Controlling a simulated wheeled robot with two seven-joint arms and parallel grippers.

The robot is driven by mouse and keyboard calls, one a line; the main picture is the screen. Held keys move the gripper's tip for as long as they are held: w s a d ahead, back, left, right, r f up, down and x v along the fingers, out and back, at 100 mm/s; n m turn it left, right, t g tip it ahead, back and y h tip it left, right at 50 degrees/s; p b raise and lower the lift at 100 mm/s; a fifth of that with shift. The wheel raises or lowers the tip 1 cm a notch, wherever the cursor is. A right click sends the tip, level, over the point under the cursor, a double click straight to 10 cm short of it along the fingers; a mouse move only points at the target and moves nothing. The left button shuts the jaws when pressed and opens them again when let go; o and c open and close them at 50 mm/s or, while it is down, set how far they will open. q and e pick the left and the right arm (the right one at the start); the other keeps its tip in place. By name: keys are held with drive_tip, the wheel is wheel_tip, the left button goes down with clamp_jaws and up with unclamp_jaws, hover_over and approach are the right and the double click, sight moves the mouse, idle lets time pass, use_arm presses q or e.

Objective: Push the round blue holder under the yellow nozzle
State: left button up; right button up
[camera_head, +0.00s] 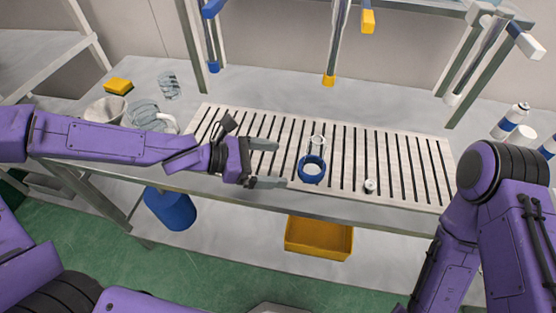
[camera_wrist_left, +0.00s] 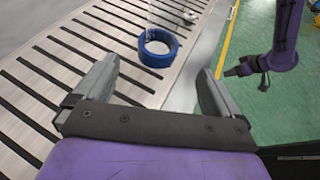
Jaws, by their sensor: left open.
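The round blue holder (camera_head: 312,178) stands on the slatted metal strip near its front edge. A clear cup-like piece (camera_head: 318,141) shows at its back rim. My left gripper (camera_head: 281,163) is open and empty, just left of the holder, with its fingers pointing at it. In the left wrist view the holder (camera_wrist_left: 158,60) lies ahead, between the finger lines and apart from the fingertips (camera_wrist_left: 158,70). The yellow nozzle (camera_head: 329,80) hangs behind the holder and slightly right. A small dark end of my right arm (camera_wrist_left: 242,70) shows in the wrist view; its jaws are unclear.
A small white cap (camera_head: 370,186) lies on the strip right of the holder. A blue-tipped nozzle (camera_head: 213,67) hangs left and another yellow one (camera_head: 368,22) higher right. White-and-blue cans (camera_head: 518,115) stand far right. The strip between the holder and yellow nozzle looks clear.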

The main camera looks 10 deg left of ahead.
sight(304, 165)
use_arm(q)
drive_tip(key=b+x, duration=0.2)
drive_tip(key=x, duration=0.1)
drive_tip(key=b+x, duration=0.2)
drive_tip(key=x, duration=0.1)
drive_tip(key=b+x, duration=0.3)
drive_tip(key=x, duration=0.1)
drive_tip(key=shift+w+a+f, duration=0.1)
drive_tip(key=shift+a+f, duration=0.1)
drive_tip(key=shift+f, duration=0.15)
drive_tip(key=shift+w+d, duration=0.1)
drive_tip(key=shift+d, duration=0.1)
drive_tip(key=shift+d+r, duration=0.1)
drive_tip(key=shift+r, duration=0.05)
drive_tip(key=c, duration=1.1)
drive_tip(key=shift+o, duration=0.2)
